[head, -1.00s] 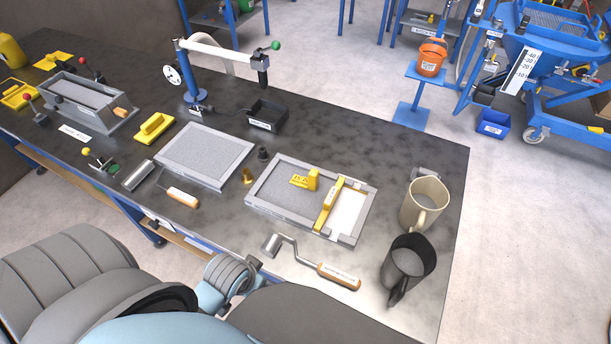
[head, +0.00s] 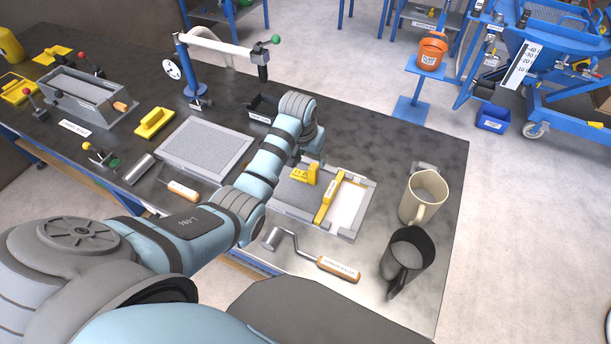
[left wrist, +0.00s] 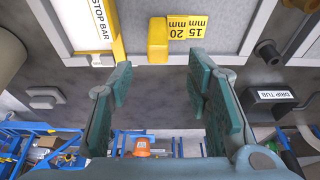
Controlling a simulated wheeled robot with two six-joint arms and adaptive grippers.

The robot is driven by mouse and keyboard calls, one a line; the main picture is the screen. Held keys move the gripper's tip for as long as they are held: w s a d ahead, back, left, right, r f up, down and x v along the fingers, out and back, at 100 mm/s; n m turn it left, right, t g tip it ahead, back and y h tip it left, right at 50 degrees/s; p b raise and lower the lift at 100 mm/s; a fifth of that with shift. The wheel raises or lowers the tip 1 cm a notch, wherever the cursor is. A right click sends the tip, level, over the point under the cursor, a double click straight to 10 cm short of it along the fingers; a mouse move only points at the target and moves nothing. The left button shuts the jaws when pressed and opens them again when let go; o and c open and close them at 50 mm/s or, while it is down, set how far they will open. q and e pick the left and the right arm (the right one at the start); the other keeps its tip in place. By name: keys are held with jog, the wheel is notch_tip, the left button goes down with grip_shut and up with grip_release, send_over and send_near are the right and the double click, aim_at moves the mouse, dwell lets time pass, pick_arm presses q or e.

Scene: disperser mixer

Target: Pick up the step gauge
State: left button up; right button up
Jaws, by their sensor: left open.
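The step gauge (head: 304,174) is a small yellow stepped block lying on the grey surface of a framed tray (head: 350,235). In the left wrist view the step gauge (left wrist: 178,35) is marked 15 mm and 20 mm and shows ahead of the fingers, roughly between their lines. My left gripper (left wrist: 160,75) is open and empty, its two teal fingers apart and not touching the gauge. In the head view my left arm reaches over the tray and its wrist is just behind the gauge; the fingers are mostly hidden there. My right gripper is not in view.
A yellow stop bar (head: 327,200) lies across the tray beside the gauge. A hand roller (head: 338,269) lies in front, and a beige mug (head: 422,195) and a dark mug (head: 405,262) stand to the right. The drip tub (left wrist: 275,97) is near the gripper.

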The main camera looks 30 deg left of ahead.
aim_at(313, 167)
pick_arm(q)
jog(key=x, duration=0.2)
jog(key=b+x, duration=0.1)
jog(key=x, duration=0.2)
jog(key=b+x, duration=0.1)
jog(key=x, duration=0.2)
jog(key=shift+s+d+f, duration=0.15)
jog(key=shift+s+f, duration=0.1)
jog(key=shift+f, duration=0.1)
jog(key=shift+r, duration=0.1)
grip_shut()
